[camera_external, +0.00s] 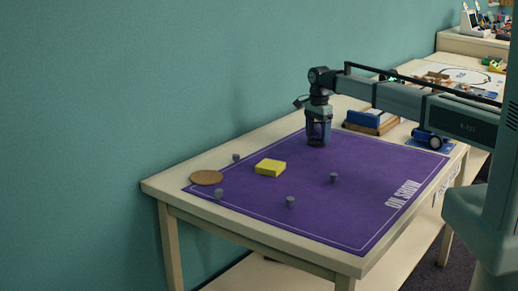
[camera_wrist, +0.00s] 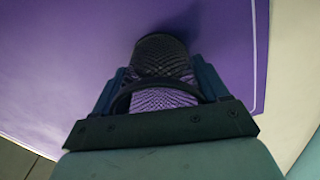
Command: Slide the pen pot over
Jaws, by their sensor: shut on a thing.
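The pen pot (camera_wrist: 163,60) is a dark mesh cylinder. In the wrist view it sits between the two fingers of my gripper (camera_wrist: 160,90), and purple shows through its mesh. In the external view my gripper (camera_external: 318,128) points down over the far part of the purple mat (camera_external: 330,213), shut around the pot. The pot is mostly covered by the fingers there, and its base appears at or close to the mat. I cannot tell whether it touches.
A yellow block (camera_external: 270,168) and several small grey pegs (camera_external: 291,202) stand on the mat. A round cork coaster (camera_external: 206,177) lies at its left edge. A blue box (camera_external: 364,118) and a blue toy car (camera_external: 427,139) are to the right of my gripper. The mat's middle is mostly clear.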

